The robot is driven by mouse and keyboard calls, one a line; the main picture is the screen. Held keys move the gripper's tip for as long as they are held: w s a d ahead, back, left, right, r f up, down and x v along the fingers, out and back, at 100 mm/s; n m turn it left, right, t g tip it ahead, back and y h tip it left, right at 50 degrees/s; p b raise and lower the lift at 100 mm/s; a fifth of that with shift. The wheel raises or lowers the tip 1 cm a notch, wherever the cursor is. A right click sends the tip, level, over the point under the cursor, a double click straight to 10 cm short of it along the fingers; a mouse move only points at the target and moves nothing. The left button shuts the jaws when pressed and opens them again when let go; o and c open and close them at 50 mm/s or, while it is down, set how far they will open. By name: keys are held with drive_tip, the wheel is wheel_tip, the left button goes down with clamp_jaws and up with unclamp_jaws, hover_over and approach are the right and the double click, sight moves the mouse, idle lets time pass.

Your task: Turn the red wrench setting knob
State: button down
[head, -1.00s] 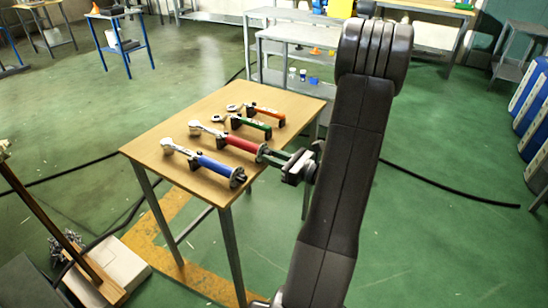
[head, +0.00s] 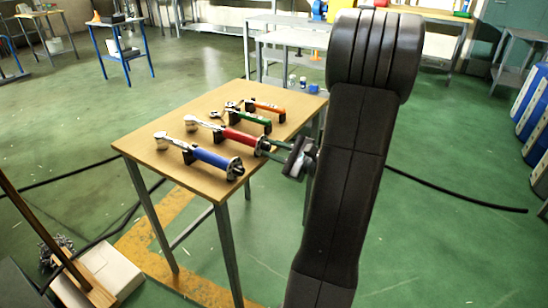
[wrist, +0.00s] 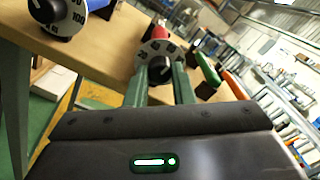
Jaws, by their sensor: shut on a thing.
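The red wrench (head: 240,137) lies on the wooden table, between the blue wrench (head: 212,158) and the green wrench (head: 250,118). Its setting knob (wrist: 159,67), dark with a numbered dial ring around it, faces my wrist camera. My gripper (head: 270,148) reaches in from the right at the table's edge. In the wrist view, its two green fingers (wrist: 160,80) are on either side of the knob and shut on it. The fingers hide the knob's sides.
The blue wrench's dial end (wrist: 65,14) is close on the left in the wrist view. An orange-handled wrench (head: 267,107) lies beyond the green one. The table (head: 150,143) has bare wood at its left. Metal benches (head: 290,42) stand behind.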

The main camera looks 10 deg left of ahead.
drive_tip(key=shift+f+n+b, duration=0.1)
drive_tip(key=shift+n+b, duration=0.4)
drive_tip(key=c, duration=1.2)
unclamp_jaws()
drive_tip(key=shift+c, duration=0.2)
drive_tip(key=shift+d, duration=0.1)
drive_tip(key=p+v, duration=0.2)
drive_tip(key=v, duration=1.1)
drive_tip(key=shift+s+d, duration=0.15)
drive_tip(key=shift+d, duration=0.15)
